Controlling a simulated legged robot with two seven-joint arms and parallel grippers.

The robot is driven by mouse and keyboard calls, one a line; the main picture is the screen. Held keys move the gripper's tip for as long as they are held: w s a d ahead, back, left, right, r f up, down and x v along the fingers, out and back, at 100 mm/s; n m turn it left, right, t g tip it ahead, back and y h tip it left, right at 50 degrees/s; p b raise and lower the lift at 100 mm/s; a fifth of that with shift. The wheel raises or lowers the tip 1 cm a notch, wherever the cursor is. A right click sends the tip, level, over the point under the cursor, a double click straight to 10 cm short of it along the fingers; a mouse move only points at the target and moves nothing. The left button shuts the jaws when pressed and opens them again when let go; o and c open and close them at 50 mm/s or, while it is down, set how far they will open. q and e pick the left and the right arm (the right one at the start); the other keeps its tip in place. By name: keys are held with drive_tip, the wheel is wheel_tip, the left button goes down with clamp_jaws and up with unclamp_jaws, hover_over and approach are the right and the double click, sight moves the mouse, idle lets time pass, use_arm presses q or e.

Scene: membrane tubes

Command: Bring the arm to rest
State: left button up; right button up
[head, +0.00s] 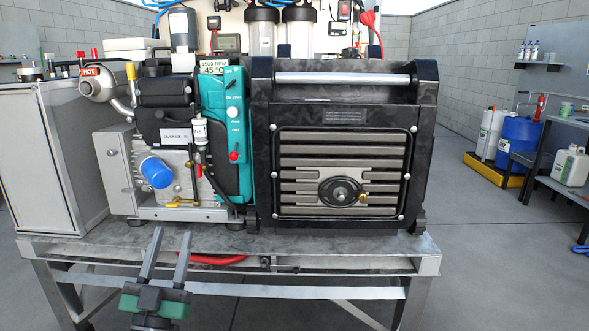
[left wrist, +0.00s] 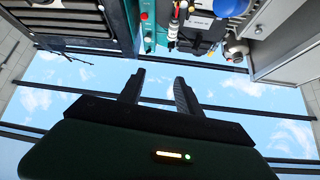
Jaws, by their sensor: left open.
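My left gripper (head: 168,236) is in the lower left of the head view, in front of the metal bench. Its two grey fingers point up and away from me and stand apart, with nothing between them. The fingers also show open and empty in the left wrist view (left wrist: 159,82), below the machine's edge in that picture. No contact with the bench can be made out. My right gripper is in neither view.
A machine with a black slatted housing (head: 341,150), teal panel (head: 235,120) and blue cap (head: 156,172) stands on the bench (head: 330,243). A grey cabinet (head: 50,150) is left of it. Two clear-white canisters (head: 262,32) stand behind.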

use_arm(q)
wheel_tip(320, 180, down, 22)
drive_tip(key=n+g+y, duration=0.3)
drive_tip(key=g, duration=0.9)
drive_tip(key=s+d+f+g, duration=0.3)
drive_tip(key=s+f+g, duration=0.9)
drive_tip(key=s, duration=0.8)
wheel_tip(320, 180, up, 34)
drive_tip(key=s+p, duration=0.2)
drive_tip(key=p, duration=3.5)
drive_tip(key=shift+d+r+t, duration=0.15)
drive_tip(key=shift+d+t, duration=0.15)
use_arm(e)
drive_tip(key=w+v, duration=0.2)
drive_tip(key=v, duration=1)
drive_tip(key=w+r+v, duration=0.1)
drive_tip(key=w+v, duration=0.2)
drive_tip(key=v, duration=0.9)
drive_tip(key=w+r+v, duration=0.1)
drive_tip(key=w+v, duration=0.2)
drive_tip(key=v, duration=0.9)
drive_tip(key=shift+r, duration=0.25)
use_arm(q)
drive_tip(key=shift+s, duration=0.1)
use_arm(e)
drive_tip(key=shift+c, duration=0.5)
